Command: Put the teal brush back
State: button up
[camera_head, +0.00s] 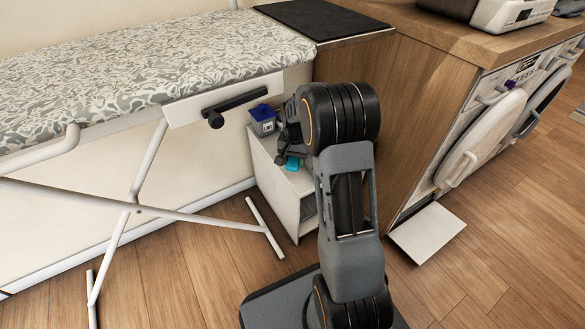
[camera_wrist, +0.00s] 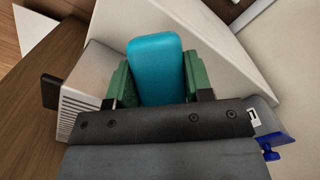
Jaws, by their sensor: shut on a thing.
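The teal brush (camera_wrist: 156,68) shows as a smooth, rounded teal block between the two green fingers of my gripper (camera_wrist: 156,85) in the wrist view. The fingers are shut on it from both sides. In the head view, the teal brush (camera_head: 292,163) is a small patch just above or on the top of a small white shelf unit (camera_head: 287,208). My gripper (camera_head: 285,143) is dark there and partly hidden behind my arm. I cannot tell whether the brush touches the shelf top. The brush's bristles are not visible.
A blue and grey container (camera_head: 263,122) stands on the shelf unit to the left of my gripper. An ironing board (camera_head: 150,60) with white legs is at the left. A wooden counter (camera_head: 425,85) with white machines rises close at the right.

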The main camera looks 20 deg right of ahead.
jog(key=f, duration=0.1)
jog(key=f+b, duration=0.1)
jog(key=f, duration=0.2)
jog(key=shift+w+b, duration=0.3)
jog(key=shift+b, duration=0.05)
jog(key=o, duration=1.2)
jog(key=shift+r, duration=0.1)
jog(key=shift+r, duration=0.1)
notch_tip(320, 180, up, 7)
jog(key=p, duration=0.4)
jog(key=shift+w+r, duration=0.15)
jog(key=shift+r, duration=0.05)
